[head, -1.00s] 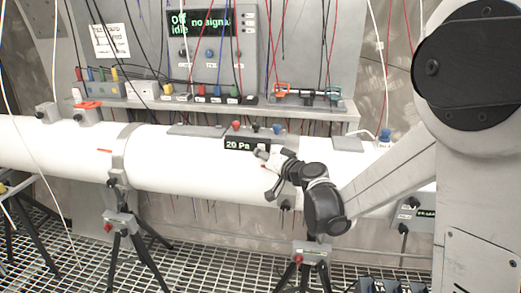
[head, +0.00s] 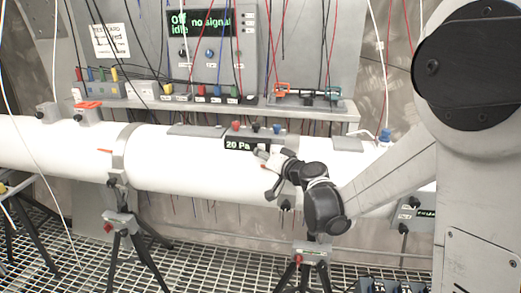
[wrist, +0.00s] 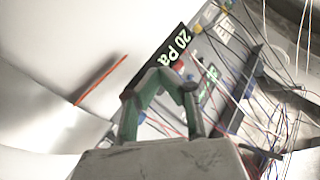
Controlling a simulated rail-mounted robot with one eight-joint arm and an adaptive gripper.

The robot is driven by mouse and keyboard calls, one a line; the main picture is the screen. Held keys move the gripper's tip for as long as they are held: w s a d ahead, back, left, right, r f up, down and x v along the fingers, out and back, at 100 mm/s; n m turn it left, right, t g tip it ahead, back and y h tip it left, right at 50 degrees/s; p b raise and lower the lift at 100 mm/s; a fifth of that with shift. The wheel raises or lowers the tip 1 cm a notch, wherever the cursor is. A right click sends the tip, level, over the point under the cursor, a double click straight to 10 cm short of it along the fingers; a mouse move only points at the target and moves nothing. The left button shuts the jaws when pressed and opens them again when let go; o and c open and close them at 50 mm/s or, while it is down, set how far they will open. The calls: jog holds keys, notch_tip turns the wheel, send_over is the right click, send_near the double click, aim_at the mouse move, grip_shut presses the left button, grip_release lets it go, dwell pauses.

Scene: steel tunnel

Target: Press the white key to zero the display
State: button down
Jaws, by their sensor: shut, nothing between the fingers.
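The display box (head: 234,143) sits on the white pipe and reads "20 Pa" in pale digits on black. Its black face also shows in the wrist view (wrist: 160,58), tilted. A red knob (head: 236,125) and a blue knob (head: 277,129) stand on its top. My gripper (head: 259,153) is shut and empty, in front of the right part of the display face. Whether the fingertips touch the box cannot be told.
The white pipe (head: 190,165) runs across the view on tripod stands. Behind it, a shelf (head: 330,106) holds several coloured connectors. Above is a panel screen (head: 199,23) reading "Off idle no signal". Many thin cables hang down there.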

jog(key=shift+w, duration=0.15)
jog(key=shift+w, duration=0.25)
jog(key=shift+w+d, duration=0.1)
jog(key=shift+w, duration=0.1)
dwell(0.4)
jog(key=shift+s+b, duration=0.15)
jog(key=shift+b, duration=0.15)
jog(key=shift+s, duration=0.5)
jog(key=shift+s, duration=0.1)
jog(key=shift+s+a+b, duration=0.2)
jog(key=shift+s, duration=0.75)
jog(key=shift+s+a+b, duration=0.25)
jog(key=shift+s, duration=0.7)
jog(key=shift+s+a+b, duration=0.2)
jog(key=shift+s, duration=0.75)
